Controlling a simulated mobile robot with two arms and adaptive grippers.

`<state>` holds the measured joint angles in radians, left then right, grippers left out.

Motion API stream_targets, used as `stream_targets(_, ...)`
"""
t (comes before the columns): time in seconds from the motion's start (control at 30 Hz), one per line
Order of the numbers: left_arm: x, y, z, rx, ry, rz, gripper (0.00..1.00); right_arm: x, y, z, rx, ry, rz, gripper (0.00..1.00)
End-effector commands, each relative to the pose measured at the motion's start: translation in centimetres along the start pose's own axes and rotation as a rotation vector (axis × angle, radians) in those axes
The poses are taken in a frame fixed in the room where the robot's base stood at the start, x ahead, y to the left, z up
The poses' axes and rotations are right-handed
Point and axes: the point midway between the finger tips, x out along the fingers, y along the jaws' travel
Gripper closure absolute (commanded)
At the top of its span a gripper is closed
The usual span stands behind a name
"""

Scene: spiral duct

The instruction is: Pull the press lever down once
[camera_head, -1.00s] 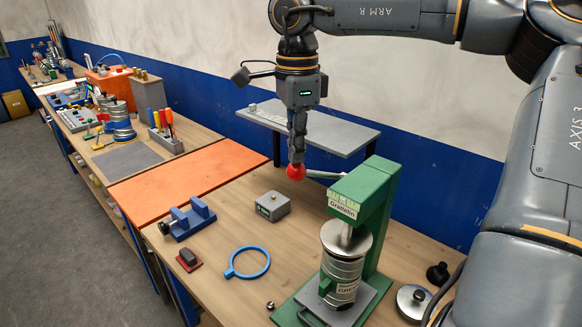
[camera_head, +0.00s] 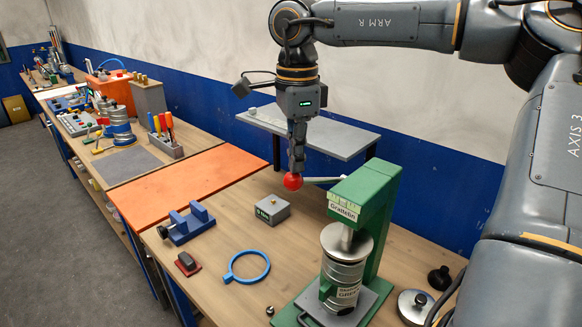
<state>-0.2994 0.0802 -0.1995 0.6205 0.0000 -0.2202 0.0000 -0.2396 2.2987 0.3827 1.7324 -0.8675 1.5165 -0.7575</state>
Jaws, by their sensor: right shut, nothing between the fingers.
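The green press (camera_head: 375,200) stands at the right of the wooden bench. Its lever (camera_head: 322,180) sticks out to the left, about level in the picture, and ends in a red ball knob (camera_head: 293,181). My right gripper (camera_head: 296,169) points down with its fingers shut, directly above the knob. The fingertips appear to touch the knob's top, with nothing held between them. A stack of round metal tins (camera_head: 343,270) stands under the press head. My left gripper is not in view.
A grey box (camera_head: 272,209), a blue ring (camera_head: 247,267), a blue cradle (camera_head: 188,223) and a red-based block (camera_head: 187,263) lie left of the press. A grey shelf (camera_head: 315,133) is behind the gripper. Round metal and black parts (camera_head: 414,303) sit at the right.

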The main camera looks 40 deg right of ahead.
Motion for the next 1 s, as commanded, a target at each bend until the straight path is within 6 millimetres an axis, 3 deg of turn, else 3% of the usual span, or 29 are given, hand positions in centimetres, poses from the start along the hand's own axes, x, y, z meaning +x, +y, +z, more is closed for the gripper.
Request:
stream_targets(0.3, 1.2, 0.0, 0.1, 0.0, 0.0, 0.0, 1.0, 1.5, 0.3, 0.4, -0.001, 0.001, 0.002, 1.0)
stream_targets(1.0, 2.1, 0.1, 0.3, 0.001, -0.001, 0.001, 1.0, 2.7, 0.5, 0.8, -0.001, 0.002, 0.002, 1.0)
